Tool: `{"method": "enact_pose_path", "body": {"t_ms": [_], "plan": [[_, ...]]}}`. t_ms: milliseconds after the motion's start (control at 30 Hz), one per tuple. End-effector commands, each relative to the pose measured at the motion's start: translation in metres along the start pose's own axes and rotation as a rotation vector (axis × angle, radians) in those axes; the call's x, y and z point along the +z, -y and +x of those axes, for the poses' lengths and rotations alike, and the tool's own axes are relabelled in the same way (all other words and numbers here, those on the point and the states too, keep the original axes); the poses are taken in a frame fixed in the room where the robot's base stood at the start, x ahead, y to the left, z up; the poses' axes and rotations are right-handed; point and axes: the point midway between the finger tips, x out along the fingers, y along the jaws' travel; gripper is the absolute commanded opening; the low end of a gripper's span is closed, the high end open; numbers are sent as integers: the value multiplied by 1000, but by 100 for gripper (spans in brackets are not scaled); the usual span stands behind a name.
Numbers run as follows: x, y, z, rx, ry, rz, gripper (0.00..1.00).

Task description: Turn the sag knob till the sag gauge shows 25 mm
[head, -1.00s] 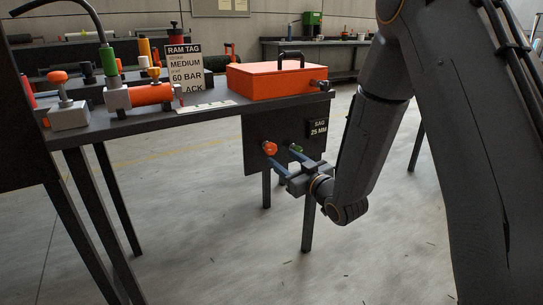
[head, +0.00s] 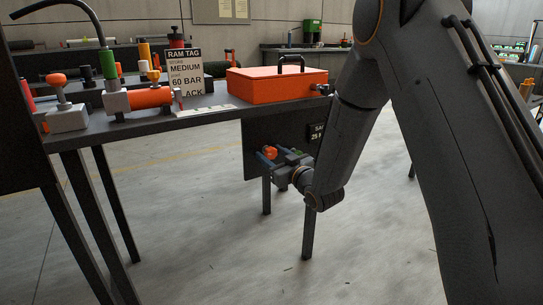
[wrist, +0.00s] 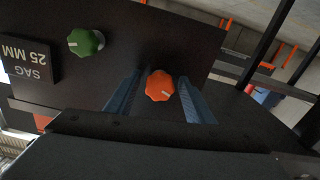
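An orange lobed knob (wrist: 160,85) with a pale mark is on a dark panel (wrist: 120,50) in the wrist view. It also shows in the head view (head: 270,152). A green lobed knob (wrist: 86,42) is on the same panel, to its left in the wrist view. A black plate reading SAG 25 MM (wrist: 31,63) is beside the green knob, upside down there; my arm partly covers it in the head view (head: 317,132). My gripper (head: 279,153) is open, its blue fingers either side of the orange knob with small gaps. No separate gauge is seen.
The panel hangs under a dark bench (head: 150,127). On the bench are an orange case (head: 270,84), an orange cylinder (head: 150,97), and a tag (head: 185,72) reading MEDIUM, 60 BAR. The floor below is clear around the bench legs.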

Motion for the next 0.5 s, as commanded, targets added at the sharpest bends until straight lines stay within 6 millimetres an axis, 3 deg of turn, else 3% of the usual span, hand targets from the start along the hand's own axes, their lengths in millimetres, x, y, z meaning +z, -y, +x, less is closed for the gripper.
{"method": "enact_pose_path", "body": {"t_ms": [33,200,500], "plan": [[0,0,0,0,0,0,39],[0,0,0,0,0,0,10],[-1,0,-1,0,0,53,10]]}}
